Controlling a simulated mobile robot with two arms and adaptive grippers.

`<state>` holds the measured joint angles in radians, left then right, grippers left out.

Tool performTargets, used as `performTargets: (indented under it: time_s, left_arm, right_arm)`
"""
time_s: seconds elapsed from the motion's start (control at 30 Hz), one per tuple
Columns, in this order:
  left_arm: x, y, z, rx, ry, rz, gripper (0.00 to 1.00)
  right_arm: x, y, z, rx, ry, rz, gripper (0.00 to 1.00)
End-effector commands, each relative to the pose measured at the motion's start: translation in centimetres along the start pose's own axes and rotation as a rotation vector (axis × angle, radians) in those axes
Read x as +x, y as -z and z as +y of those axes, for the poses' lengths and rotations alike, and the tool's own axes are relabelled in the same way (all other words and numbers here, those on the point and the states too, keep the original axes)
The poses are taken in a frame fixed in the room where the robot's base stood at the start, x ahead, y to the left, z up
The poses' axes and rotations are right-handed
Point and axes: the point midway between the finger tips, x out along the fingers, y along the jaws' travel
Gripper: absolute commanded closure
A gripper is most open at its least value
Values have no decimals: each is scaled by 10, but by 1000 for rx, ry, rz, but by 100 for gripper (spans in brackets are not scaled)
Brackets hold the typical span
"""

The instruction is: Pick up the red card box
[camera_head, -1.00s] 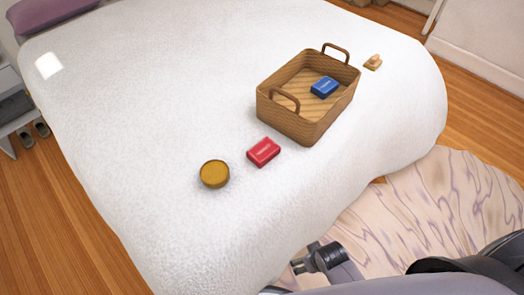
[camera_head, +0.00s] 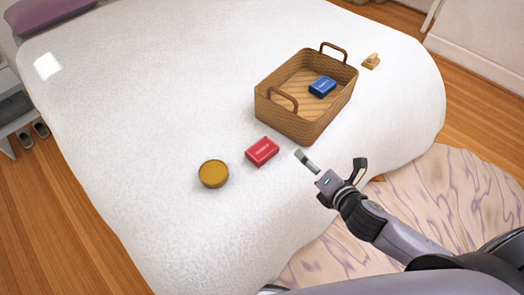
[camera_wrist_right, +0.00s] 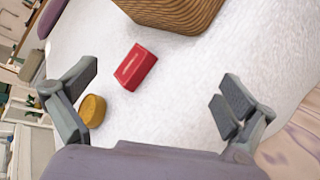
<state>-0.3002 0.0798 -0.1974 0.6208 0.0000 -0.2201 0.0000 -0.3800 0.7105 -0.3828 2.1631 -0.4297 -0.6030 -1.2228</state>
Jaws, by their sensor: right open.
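The red card box (camera_head: 262,152) lies flat on the white bed, between a round yellow-brown tin and a wicker basket. My right gripper (camera_head: 333,165) is over the bed's near edge, to the right of the red box and apart from it. In the right wrist view, its fingers (camera_wrist_right: 152,98) are spread wide and empty, and the red box (camera_wrist_right: 136,67) shows beyond them, between the two fingers. My left gripper is not in the head view.
The wicker basket (camera_head: 315,129) with two handles stands just behind the red box and holds a blue card box (camera_head: 322,87). The tin (camera_head: 213,174) sits left of the red box. A small wooden object (camera_head: 371,61) lies right of the basket. The bed's left side (camera_head: 120,130) is clear.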

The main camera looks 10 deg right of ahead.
Motion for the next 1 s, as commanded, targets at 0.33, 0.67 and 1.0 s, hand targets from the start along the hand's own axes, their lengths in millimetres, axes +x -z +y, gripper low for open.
performTargets:
  time_s: [0.33,0.67,1.0]
  left_arm:
    - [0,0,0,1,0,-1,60]
    - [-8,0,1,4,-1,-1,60]
    - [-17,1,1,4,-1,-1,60]
  right_arm:
    - [3,16,-2,-1001,-345,116,0]
    - [31,25,7,-1073,-376,119,0]
    - [92,44,23,-1069,-375,120,0]
